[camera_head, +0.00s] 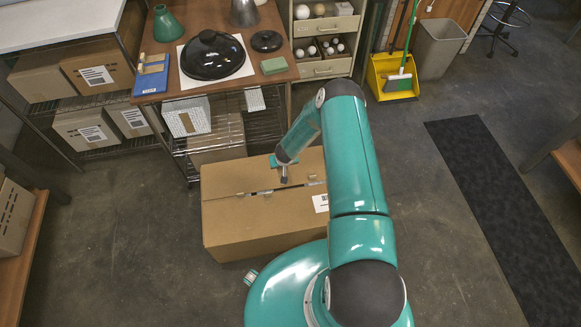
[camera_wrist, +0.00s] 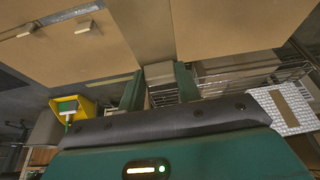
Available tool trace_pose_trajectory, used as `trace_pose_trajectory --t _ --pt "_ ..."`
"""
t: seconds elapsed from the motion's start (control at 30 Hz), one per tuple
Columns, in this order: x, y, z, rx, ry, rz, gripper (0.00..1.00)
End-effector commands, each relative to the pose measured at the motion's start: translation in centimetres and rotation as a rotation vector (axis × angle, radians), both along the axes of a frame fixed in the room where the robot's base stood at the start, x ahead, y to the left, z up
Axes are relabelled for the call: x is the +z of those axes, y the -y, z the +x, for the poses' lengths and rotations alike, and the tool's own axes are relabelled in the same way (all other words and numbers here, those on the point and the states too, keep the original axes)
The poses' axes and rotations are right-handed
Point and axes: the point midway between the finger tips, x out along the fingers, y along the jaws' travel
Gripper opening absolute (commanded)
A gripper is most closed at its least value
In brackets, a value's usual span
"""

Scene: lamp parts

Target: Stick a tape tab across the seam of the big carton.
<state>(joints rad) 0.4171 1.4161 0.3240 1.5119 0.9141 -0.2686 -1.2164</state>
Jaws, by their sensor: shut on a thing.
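The big brown carton (camera_head: 228,225) stands on the floor in front of the shelf. A dark seam (camera_head: 256,193) runs across its top, with small pale pieces along it and a white label (camera_head: 321,203) near the right end. My gripper (camera_head: 284,181) is above the carton top, close to the seam; contact cannot be told.
A wooden-topped shelf (camera_head: 180,75) behind the carton holds a black lamp shade (camera_head: 212,60) and other parts. A yellow dustpan (camera_head: 383,70) and grey bin (camera_head: 440,45) stand at the back right. Open floor lies left of the carton; a dark mat (camera_head: 490,190) lies right.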

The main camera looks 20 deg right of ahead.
Motion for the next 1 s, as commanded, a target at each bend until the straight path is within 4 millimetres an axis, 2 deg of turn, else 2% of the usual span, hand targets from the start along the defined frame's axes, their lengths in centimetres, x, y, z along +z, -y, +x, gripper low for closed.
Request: trace_pose_trajectory --t 0.03,0.2,0.57,1.0 --pt "-1.9 0.8 0.2 -0.017 -0.002 0.002 0.13" --pt "-5.2 2.9 0.7 -0.046 -0.001 -0.005 0.13" --pt "-7.4 3.7 0.8 -0.052 0.0 -0.007 0.13" --pt "-11.4 3.9 0.8 -0.053 0.0 -0.006 0.13"
